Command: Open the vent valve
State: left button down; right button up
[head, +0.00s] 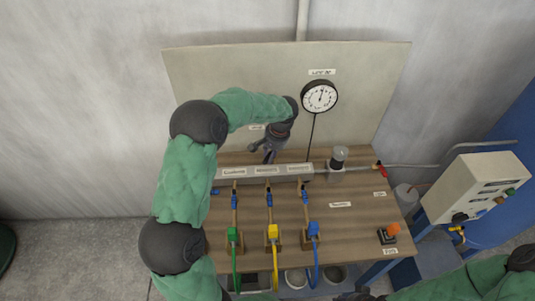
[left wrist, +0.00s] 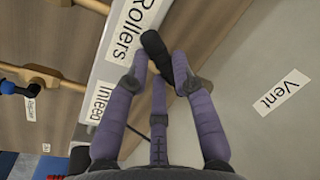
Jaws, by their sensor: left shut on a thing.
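My left gripper (head: 268,152) reaches down behind the grey manifold bar on the bench, close to the upright back panel. In the left wrist view its purple fingers (left wrist: 163,72) are shut on a black, lever-like piece (left wrist: 153,43), which appears to be the vent valve's handle. The fingers hide most of the valve, so its angle is hard to tell. The label "Vent" (left wrist: 282,92) is on the panel beside the fingers. It also shows small in the head view (head: 256,127).
The manifold bar (head: 310,170) carries labels; "Rollers" (left wrist: 135,22) and "Infeed" (left wrist: 105,95) are readable. Green (head: 233,234), yellow (head: 272,232) and blue (head: 313,229) line fittings stand in front. A gauge (head: 319,96) hangs on the panel. A red handle (head: 381,169) is at right.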

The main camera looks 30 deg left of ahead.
pick_arm(q)
jog(key=shift+w+d+n+g+p, duration=0.15)
jog(key=shift+w+d+n, duration=0.2)
jog(key=shift+n, duration=0.75)
jog(key=shift+w+d+n+g+p, duration=0.15)
jog(key=shift+d+n, duration=0.25)
jog(key=shift+n, duration=0.7)
jog(key=shift+w+d+n+g+p, duration=0.1)
jog(key=shift+w+d+n+g, duration=0.25)
jog(key=shift+n, duration=0.75)
jog(key=shift+s, duration=0.1)
jog(key=c, duration=1)
grip_release()
jog(key=v, duration=1.2)
jog(key=shift+a, duration=0.15)
jog(key=shift+s, duration=0.1)
